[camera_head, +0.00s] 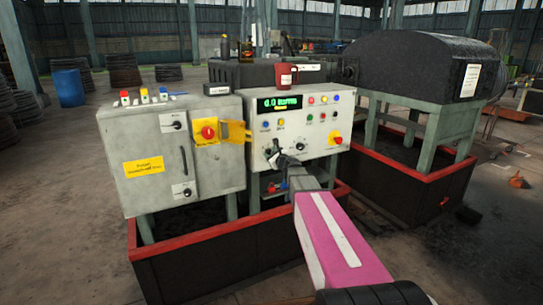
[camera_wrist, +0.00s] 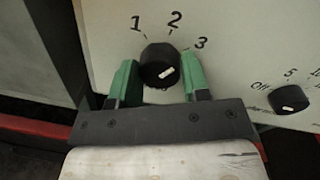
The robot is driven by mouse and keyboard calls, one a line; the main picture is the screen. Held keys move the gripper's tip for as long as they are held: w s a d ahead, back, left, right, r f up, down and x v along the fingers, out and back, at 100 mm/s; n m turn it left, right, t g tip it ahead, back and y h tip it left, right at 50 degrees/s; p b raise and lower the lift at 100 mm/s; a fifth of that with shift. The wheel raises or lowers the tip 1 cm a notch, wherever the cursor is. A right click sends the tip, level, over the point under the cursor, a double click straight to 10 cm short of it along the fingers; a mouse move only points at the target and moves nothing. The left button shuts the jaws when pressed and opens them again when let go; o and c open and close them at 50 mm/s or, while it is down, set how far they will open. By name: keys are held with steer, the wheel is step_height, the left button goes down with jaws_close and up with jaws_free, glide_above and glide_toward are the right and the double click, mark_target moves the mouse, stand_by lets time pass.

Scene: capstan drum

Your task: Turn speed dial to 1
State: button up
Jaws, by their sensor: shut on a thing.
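The speed dial (camera_wrist: 157,60) is a black round knob on the pale panel in the wrist view. The numbers 1, 2 and 3 are printed in an arc above it. Its white mark slants up to the right, on the side of the 3; I cannot tell its exact setting. My gripper (camera_wrist: 160,80) has one green finger on each side of the knob and is shut on it. In the head view my gripper (camera_head: 280,161) is at the lower left of the control panel (camera_head: 325,119) and hides the dial.
A second black knob (camera_wrist: 290,98), marked Off, 5 and 10, is to the right. A grey cabinet (camera_head: 150,165) with an orange-red switch (camera_head: 208,133) stands left of the panel. A red mug (camera_head: 285,75) stands above the panel. A red-rimmed black base (camera_head: 220,258) surrounds the machine.

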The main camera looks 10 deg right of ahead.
steer(key=n, duration=1)
steer(key=shift+a+n+h, duration=0.1)
steer(key=shift+n+h, duration=0.2)
steer(key=shift+h, duration=0.1)
steer(key=shift+s+f+n, duration=0.1)
steer(key=shift+n, duration=1.6)
steer(key=o, duration=0.9)
steer(key=v, duration=1)
steer(key=shift+s, duration=0.35)
